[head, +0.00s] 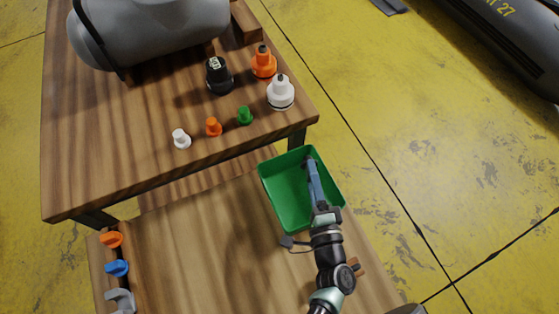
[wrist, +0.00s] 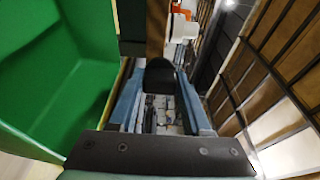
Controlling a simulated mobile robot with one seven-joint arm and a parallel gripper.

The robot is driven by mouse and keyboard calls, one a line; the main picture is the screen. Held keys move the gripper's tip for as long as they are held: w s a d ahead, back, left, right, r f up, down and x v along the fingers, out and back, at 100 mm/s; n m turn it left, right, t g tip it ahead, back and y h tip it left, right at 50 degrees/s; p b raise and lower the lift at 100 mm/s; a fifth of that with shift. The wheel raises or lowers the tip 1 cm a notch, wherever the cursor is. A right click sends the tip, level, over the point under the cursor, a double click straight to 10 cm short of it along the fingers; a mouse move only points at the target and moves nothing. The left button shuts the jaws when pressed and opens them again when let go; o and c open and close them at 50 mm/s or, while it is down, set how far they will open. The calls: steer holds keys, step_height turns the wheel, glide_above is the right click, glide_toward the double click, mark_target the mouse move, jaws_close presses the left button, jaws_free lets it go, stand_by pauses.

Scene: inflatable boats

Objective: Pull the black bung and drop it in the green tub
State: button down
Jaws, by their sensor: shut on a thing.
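My gripper (head: 311,168) is shut on the black bung (wrist: 160,74), which sits between the blue fingers (wrist: 160,92) in the wrist view. In the head view only a small dark tip shows at the finger ends. The green tub (head: 282,205) stands on the lower wooden surface, and my gripper overlaps its right part in the head view. In the wrist view the tub (wrist: 45,75) fills the left side, beside the fingers. The height of the bung relative to the tub's rim is hard to tell. The visible tub floor is bare.
The wooden bench (head: 130,170) holds a grey inflatable tube (head: 150,30), a black fitting (head: 219,76), an orange fitting (head: 263,63) and a white fitting (head: 281,94). Small white (head: 181,139), orange (head: 213,127) and green (head: 245,116) bungs stand near its front edge.

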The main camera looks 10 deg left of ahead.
steer(key=shift+f+b, duration=0.65)
steer(key=shift+f, duration=0.65)
steer(key=shift+c, duration=1.4)
jaws_free()
steer(key=shift+r, duration=0.1)
step_height(320, 180, up, 10)
steer(key=p, duration=0.3)
